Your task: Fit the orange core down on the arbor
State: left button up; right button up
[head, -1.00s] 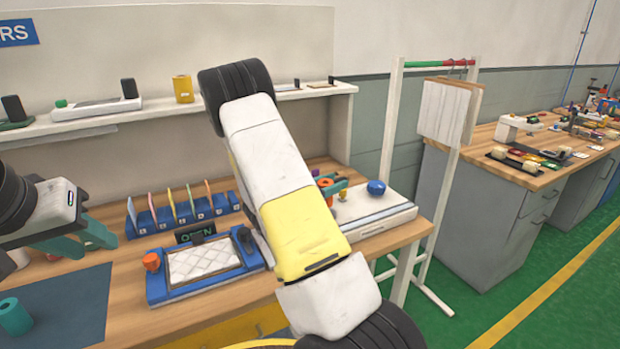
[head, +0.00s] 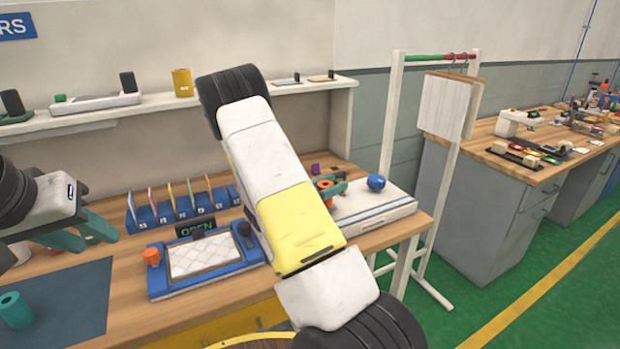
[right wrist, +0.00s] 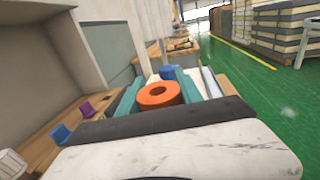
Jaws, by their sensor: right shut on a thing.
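The orange core (right wrist: 158,95) is a thick ring with a round hole, held between the teal fingers of my right gripper (right wrist: 157,91) in the right wrist view. In the head view my right gripper (head: 331,187) is partly hidden behind my arm, with a small part of the core (head: 323,184) showing. It is over or beside the left part of a white base (head: 385,215); I cannot tell its height. The arbor cannot be made out. My left gripper (head: 88,232) has teal fingers over the left of the bench, away from the core; its opening is unclear.
A blue round knob (head: 376,182) is on the white base, right of the core. A blue-framed tray (head: 160,286) with an orange knob (head: 151,256) and a blue rack (head: 140,221) of coloured cards stand left. A teal roll (head: 15,311) is on a dark mat (head: 75,310).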

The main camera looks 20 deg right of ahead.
jog(key=shift+f, duration=0.45)
jog(key=o, duration=1.5)
jog(key=shift+c, duration=0.2)
jog(key=v, duration=0.8)
